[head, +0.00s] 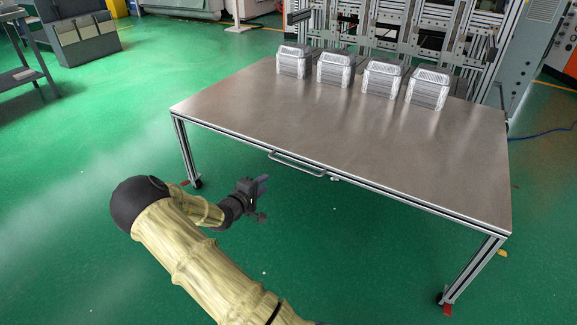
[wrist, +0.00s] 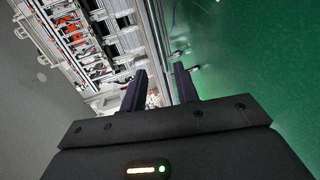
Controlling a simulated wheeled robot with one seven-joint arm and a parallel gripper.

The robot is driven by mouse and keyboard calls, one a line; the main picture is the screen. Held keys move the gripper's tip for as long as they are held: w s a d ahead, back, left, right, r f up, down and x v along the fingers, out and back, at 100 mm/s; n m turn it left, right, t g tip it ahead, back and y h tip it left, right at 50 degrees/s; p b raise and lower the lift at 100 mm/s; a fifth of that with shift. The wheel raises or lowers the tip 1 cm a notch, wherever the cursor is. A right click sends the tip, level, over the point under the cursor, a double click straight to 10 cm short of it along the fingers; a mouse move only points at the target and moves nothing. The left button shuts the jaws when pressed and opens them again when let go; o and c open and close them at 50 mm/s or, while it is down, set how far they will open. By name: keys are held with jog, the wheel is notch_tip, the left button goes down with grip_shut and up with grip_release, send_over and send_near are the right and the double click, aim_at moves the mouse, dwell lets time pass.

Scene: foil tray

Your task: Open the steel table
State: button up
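The steel table (head: 330,130) stands in the middle of the head view, with a flat brushed top and metal legs on castors. A bar handle (head: 297,163) is fixed along its front edge, left of the middle. My gripper (head: 262,198) is in front of the table, left of and lower than the handle in the picture, and apart from it. In the wrist view my gripper (wrist: 161,70) shows two dark fingers with a gap between them and nothing held. The handle cannot be made out in the wrist view.
Several stacks of foil trays (head: 334,68) stand in a row along the table's back edge. A metal frame machine (head: 400,30) is behind the table. A grey cabinet (head: 80,35) stands at the far left. The green floor (head: 90,140) left of the table is clear.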

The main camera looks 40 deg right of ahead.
jog(key=shift+d, duration=0.1)
jog(key=b, duration=0.7)
send_near(289, 164)
jog(key=x, duration=1)
jog(key=shift+w+f, duration=0.2)
jog(key=shift+f, duration=0.2)
jog(key=shift+w, duration=0.15)
jog(key=shift+r, duration=0.1)
jog(key=shift+d, duration=0.1)
jog(key=c, duration=0.6)
jog(key=shift+d, duration=0.1)
grip_shut()
